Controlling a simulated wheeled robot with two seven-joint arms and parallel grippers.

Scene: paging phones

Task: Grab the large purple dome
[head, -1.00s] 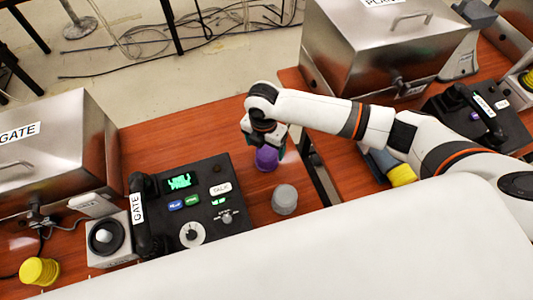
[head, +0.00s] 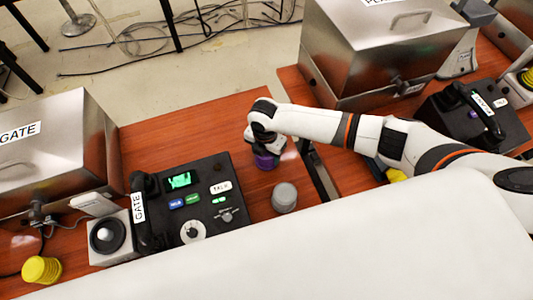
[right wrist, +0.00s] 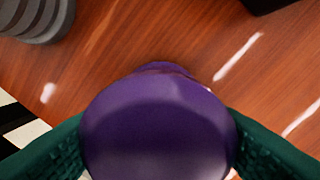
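The large purple dome (head: 266,161) sits on the wooden table, right of the GATE phone console. My right gripper (head: 265,148) is directly over it, and the wrist covers its upper part in the head view. In the right wrist view the dome (right wrist: 158,130) fills the space between two green finger pads, one against each side, so the right gripper (right wrist: 158,140) appears shut on it. No lift off the table shows. My left gripper is not in view.
A grey dome (head: 285,197) stands just in front of the purple one. The black GATE console (head: 205,205) is close on the left.

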